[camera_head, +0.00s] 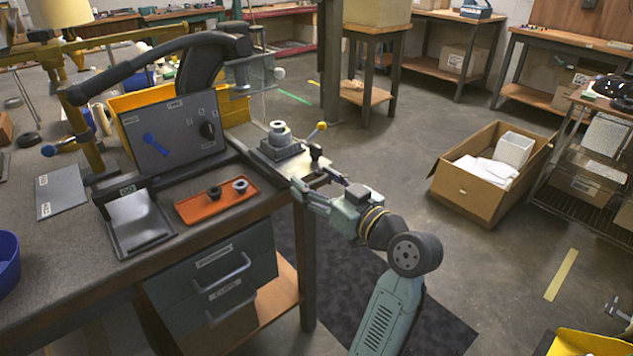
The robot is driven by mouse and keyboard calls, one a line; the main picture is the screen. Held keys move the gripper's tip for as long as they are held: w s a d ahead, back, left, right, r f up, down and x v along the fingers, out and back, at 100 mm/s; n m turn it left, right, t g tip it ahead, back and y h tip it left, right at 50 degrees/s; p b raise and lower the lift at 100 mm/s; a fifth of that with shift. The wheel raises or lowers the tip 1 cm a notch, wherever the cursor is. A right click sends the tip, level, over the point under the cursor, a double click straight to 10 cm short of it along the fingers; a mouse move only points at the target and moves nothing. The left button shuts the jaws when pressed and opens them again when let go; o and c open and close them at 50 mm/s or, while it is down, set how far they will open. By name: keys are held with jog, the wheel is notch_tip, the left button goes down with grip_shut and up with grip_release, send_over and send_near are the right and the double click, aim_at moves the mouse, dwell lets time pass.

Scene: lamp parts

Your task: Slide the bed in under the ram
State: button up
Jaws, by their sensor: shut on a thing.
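The bed (293,168) is a pale, flat plate at the right end of the workbench. A grey block with a stepped metal piece (279,136) stands on it, and a dark knob (316,153) rises near its front right. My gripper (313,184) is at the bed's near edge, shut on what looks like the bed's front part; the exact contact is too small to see. The ram appears to belong to the grey press head (250,73) behind the bed, to the upper left. The stepped piece stands in front of that head, and the ram's lower end is unclear.
An orange tray (218,204) with two small rings lies left of the bed. A dark labelled panel (172,138) and a yellow bin (150,98) stand behind it. A yellow-knobbed lever (318,129) sticks out right of the stepped piece.

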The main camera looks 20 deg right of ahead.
aim_at(302, 176)
jog(key=shift+a, duration=0.15)
jog(key=shift+c, duration=1)
jog(key=b+x, duration=0.1)
jog(key=x, duration=0.3)
jog(key=shift+w+a, duration=0.1)
jog(key=o, duration=1.5)
jog(key=shift+c, duration=0.2)
jog(key=shift+s+d, duration=0.3)
jog(key=shift+s, duration=0.2)
jog(key=v, duration=1.1)
jog(key=shift+a+r, duration=0.1)
jog(key=shift+c, duration=0.4)
